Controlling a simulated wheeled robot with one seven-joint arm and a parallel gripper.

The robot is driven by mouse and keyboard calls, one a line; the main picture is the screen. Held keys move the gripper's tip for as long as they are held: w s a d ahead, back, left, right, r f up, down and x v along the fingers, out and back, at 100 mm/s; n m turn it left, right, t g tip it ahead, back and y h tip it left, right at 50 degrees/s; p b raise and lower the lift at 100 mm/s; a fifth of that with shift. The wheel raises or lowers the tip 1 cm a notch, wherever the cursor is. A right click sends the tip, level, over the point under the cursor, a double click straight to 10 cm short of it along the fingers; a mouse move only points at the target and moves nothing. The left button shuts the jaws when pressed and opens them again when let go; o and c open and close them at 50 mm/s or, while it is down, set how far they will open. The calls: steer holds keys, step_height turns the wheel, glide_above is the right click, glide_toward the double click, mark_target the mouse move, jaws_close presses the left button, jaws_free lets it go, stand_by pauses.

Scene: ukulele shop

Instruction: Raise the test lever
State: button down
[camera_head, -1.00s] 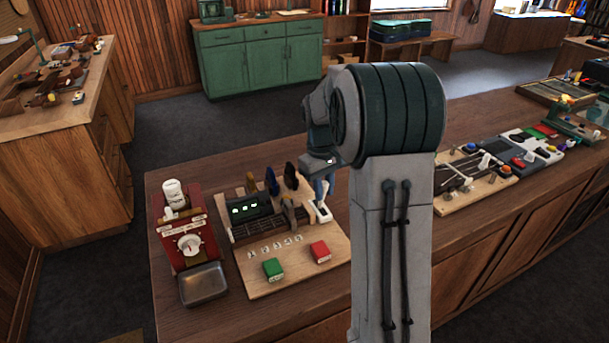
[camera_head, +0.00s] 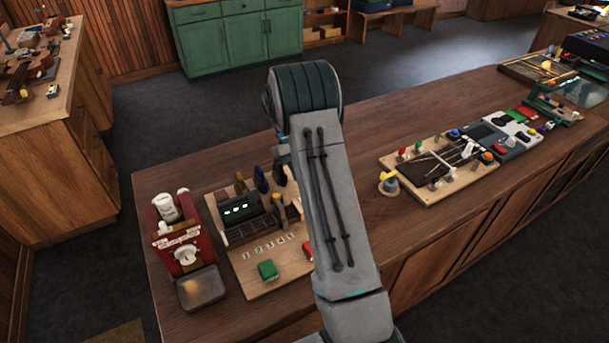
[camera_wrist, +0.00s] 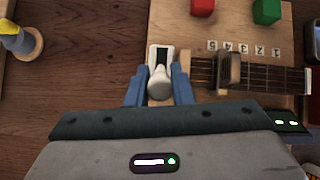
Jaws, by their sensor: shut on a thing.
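In the wrist view the test lever (camera_wrist: 160,84) is a pale rounded knob on a white slotted plate (camera_wrist: 152,50) at the edge of a wooden board (camera_wrist: 225,88). The two blue fingers of my gripper (camera_wrist: 160,88) stand on either side of the knob and are shut on it. The lever's shaft and the lower part of the slot are hidden by the knob. In the head view my arm hides the lever and the gripper; the board (camera_head: 285,262) shows to the left of my arm.
The board carries a fretted neck (camera_wrist: 275,77), a red block (camera_wrist: 202,7) and a green block (camera_wrist: 267,11). A red device (camera_head: 178,243) stands left of the board. A yellow-topped knob (camera_head: 389,180) and a board with levers (camera_head: 428,192) lie right, across bare counter (camera_head: 365,235).

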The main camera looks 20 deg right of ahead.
stand_by(0.4)
steer(key=c, duration=1.3)
jaws_free()
steer(key=shift+b+v, duration=0.65)
steer(key=shift+v, duration=5.4)
